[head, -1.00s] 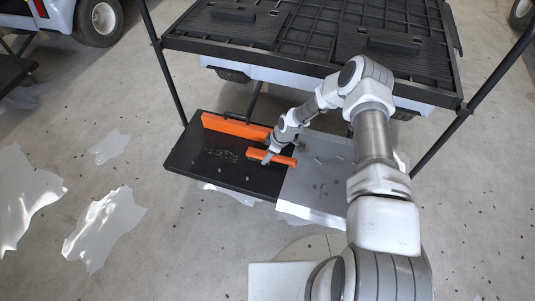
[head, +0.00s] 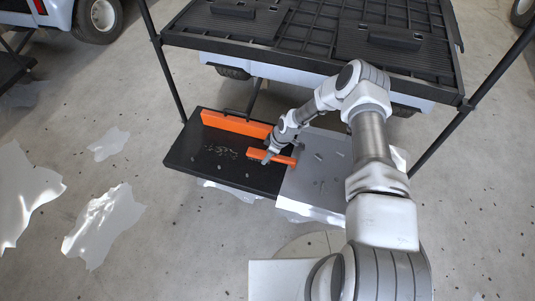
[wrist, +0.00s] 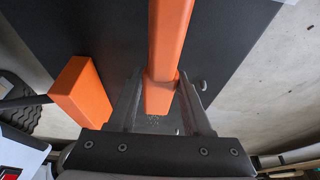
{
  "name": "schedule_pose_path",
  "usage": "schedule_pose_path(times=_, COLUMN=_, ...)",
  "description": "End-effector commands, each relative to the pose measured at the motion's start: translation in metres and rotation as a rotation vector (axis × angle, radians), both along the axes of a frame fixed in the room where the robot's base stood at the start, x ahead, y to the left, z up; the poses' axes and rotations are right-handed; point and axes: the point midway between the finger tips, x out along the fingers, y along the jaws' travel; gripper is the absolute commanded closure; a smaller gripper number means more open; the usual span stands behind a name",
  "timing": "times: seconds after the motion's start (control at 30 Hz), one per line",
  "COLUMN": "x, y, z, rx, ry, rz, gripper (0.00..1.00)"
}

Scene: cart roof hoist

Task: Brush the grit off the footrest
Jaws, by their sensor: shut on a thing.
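The footrest (head: 205,175) is a flat black plate below the cart's edge, with an orange strip (head: 225,123) standing along its back. Light grit (head: 222,151) lies in a loose patch on its left half, with a few single specks nearer the front. My gripper (head: 268,157) is shut on the orange brush (head: 256,153), low over the plate, right of the grit patch. In the wrist view the brush's orange body (wrist: 170,45) runs between the two fingers (wrist: 160,105). Its bristles are hidden, so I cannot tell whether they touch the plate.
A grey panel (head: 318,178) with a pale front edge adjoins the footrest on the right; dark and light specks lie on it. Black cart posts (head: 168,65) rise on both sides. Torn pale patches (head: 105,225) and scattered specks are on the concrete floor.

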Motion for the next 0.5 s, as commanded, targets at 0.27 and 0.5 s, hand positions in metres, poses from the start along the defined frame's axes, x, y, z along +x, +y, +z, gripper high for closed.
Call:
schedule_pose_path(times=0.27, x=0.0002, y=0.0003, z=-0.0055, rx=0.000, ry=0.000, rz=0.001, gripper=0.95)
schedule_pose_path(times=0.5, x=0.0002, y=0.0003, z=-0.0104, rx=0.000, ry=0.000, rz=0.001, gripper=0.95)
